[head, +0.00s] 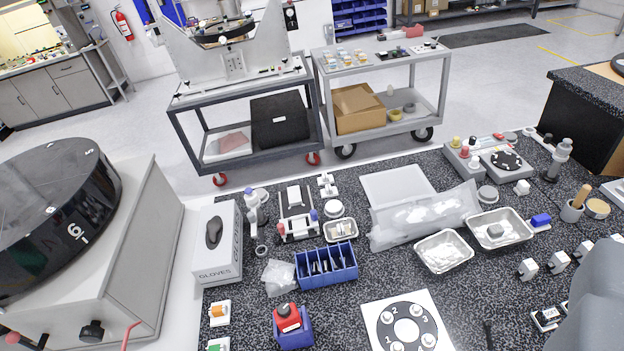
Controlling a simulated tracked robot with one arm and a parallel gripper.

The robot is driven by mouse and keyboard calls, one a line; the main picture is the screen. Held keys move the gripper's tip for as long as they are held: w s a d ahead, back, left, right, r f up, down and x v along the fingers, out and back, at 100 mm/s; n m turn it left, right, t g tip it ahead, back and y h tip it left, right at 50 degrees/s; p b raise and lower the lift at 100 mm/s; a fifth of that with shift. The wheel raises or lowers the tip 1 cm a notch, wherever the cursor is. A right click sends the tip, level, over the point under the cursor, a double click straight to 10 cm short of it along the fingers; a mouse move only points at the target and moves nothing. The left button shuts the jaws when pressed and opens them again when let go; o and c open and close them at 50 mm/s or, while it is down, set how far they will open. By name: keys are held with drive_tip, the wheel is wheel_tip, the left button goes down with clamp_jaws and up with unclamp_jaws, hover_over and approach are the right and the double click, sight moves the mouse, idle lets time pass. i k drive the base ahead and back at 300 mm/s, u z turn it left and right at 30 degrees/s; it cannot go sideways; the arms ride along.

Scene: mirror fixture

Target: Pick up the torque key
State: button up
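A small red device (288,314) with a dark front stands upright in a blue holder (294,336) at the bottom of the view, on the dark speckled bench. It may be the torque key, but I cannot tell for certain. A thin black tool (488,334) lies at the bottom edge, right of the white numbered plate (436,306); it is too small to identify. My gripper's fingers do not show. A smooth grey shape at the lower right, likely part of my arm, hides that bench corner.
A blue divided bin (327,268), a gloves box (218,243) and metal trays (444,251) crowd the bench (345,296). A large machine with a black drum (60,215) stands left. Two carts stand behind. Some bare bench lies between the blue holder and the numbered plate.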

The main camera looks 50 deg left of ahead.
sight(294, 321)
drive_tip(key=u, duration=1.5)
drive_tip(key=k, duration=0.65)
drive_tip(key=z, duration=0.35)
